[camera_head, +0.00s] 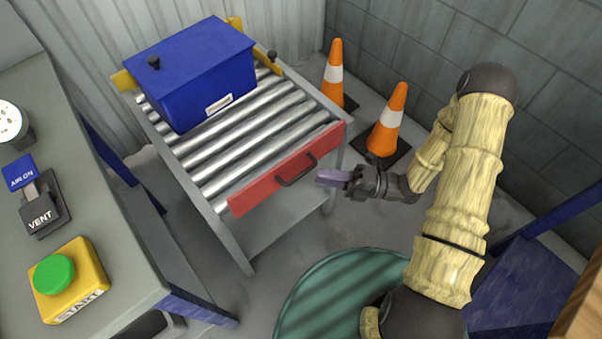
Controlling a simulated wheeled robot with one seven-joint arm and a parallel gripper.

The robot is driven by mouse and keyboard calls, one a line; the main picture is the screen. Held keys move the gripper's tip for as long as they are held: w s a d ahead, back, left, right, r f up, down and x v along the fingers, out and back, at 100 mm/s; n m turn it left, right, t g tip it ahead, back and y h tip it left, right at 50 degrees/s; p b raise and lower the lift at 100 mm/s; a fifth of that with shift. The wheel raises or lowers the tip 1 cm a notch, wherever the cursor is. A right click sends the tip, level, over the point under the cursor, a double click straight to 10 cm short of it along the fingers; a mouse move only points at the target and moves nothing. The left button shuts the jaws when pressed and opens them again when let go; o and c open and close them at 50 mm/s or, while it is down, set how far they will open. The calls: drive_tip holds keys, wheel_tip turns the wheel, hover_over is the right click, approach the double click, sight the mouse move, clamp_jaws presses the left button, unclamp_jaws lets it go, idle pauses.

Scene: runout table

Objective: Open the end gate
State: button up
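The end gate (262,186) is a red bar across the near end of the roller table (238,243). It stands upright and closed, with a dark handle (297,171) on its outer face. My gripper (326,177) is just right of the handle and in front of the gate, apart from the handle as far as I can see. Its purple fingers point left toward the handle. From this angle I cannot tell whether the fingers are open or shut. Nothing is visibly held.
A blue box (195,75) sits on the far rollers between yellow stops. Two orange cones (388,122) stand right of the table by the wall. A bench (105,235) at left carries a green START button (54,274) and an AIR ON/VENT lever (40,205).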

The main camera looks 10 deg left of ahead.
sight(301, 173)
drive_tip(key=a, duration=0.4)
drive_tip(key=a+r, duration=0.1)
drive_tip(key=a, duration=0.1)
drive_tip(key=shift+s+a, duration=0.3)
drive_tip(key=shift+c, duration=0.2)
clamp_jaws()
